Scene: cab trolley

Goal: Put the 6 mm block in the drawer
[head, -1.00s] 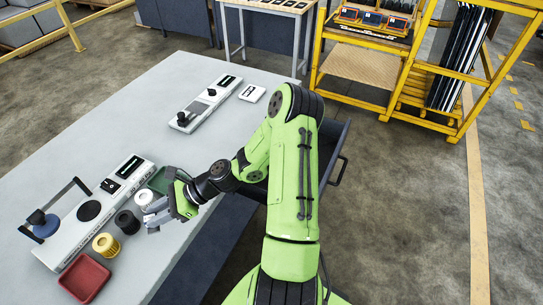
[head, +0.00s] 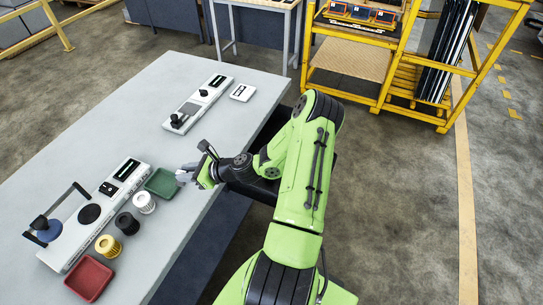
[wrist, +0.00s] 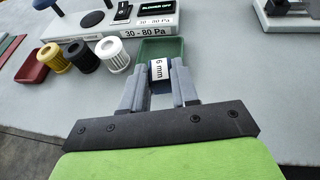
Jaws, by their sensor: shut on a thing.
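My gripper (wrist: 159,90) is shut on the 6 mm block (wrist: 158,71), a dark blue piece with a white label reading "6 mm" in the wrist view. In the head view my gripper (head: 186,174) is at the table's right edge, just right of the green tray (head: 163,182); the block is too small to make out there. The green tray also shows beyond the block in the wrist view (wrist: 150,47). The drawer is mostly hidden behind my arm in the head view, and I cannot tell how far it is open.
On the table (head: 150,110) stand a white (head: 144,203), a black (head: 126,223) and a yellow filter (head: 108,246), a red tray (head: 89,278) and a long "30 - 80 Pa" device (head: 97,211). A second device (head: 198,104) stands farther back. The middle of the table is clear.

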